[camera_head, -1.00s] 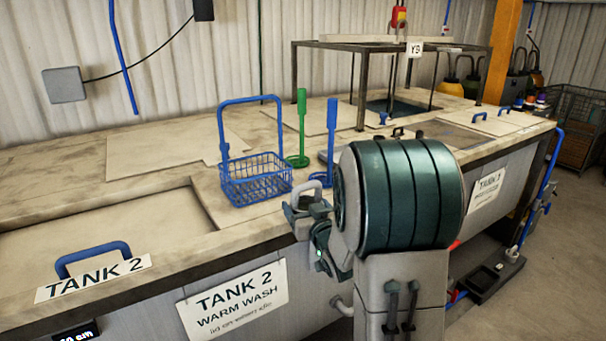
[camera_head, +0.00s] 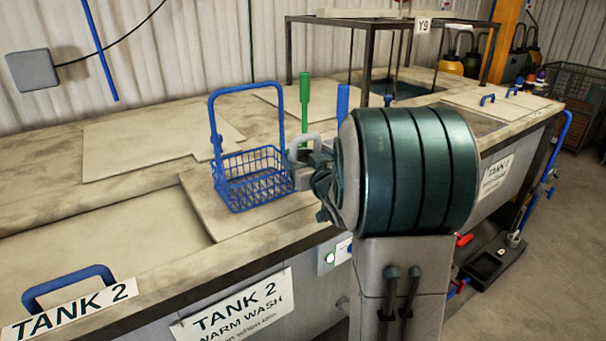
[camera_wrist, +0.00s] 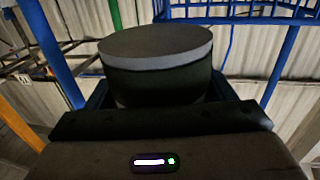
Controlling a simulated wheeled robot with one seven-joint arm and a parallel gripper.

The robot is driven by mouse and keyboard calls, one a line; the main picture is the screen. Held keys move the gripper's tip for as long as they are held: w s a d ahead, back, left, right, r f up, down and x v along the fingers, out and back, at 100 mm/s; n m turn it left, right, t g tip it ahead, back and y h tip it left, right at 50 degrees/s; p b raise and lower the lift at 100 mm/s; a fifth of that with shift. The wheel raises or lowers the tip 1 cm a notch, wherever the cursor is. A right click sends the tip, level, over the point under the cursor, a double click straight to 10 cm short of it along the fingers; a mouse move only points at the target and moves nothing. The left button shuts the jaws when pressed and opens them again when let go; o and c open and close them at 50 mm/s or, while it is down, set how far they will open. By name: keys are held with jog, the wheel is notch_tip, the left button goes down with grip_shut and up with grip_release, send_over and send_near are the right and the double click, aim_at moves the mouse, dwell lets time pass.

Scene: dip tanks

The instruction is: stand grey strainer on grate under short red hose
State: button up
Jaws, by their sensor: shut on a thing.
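My gripper (camera_head: 316,168) is at the left end of my green-banded arm, above the bench's front edge and just right of the blue wire basket. In the wrist view a grey-topped round thing, likely the grey strainer (camera_wrist: 156,42), sits between the jaws, which are shut on it. In the head view a pale grey loop (camera_head: 298,143) shows at the gripper; most of the held thing is hidden. I cannot make out a short red hose. I cannot tell which surface is the grate; a dark recess (camera_head: 408,90) lies under the metal frame.
The blue basket (camera_head: 252,190) with its tall handle stands close to the gripper. A green upright tool (camera_head: 305,105) and a blue one (camera_head: 342,101) stand behind. The metal frame (camera_head: 289,60) rises at the back right. A flat lid (camera_head: 150,140) lies at left.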

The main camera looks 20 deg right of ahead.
jog(key=f, duration=0.1)
jog(key=d+f, duration=0.1)
jog(key=f, duration=0.1)
jog(key=shift+s+f, duration=0.1)
jog(key=shift+f, duration=0.05)
notch_tip(320, 180, down, 4)
jog(key=shift+r+p, duration=0.1)
jog(key=shift+p, duration=0.3)
jog(key=shift+f+b, duration=0.4)
jog(key=shift+b, duration=0.05)
jog(key=o, duration=1.3)
jog(key=shift+r, duration=0.1)
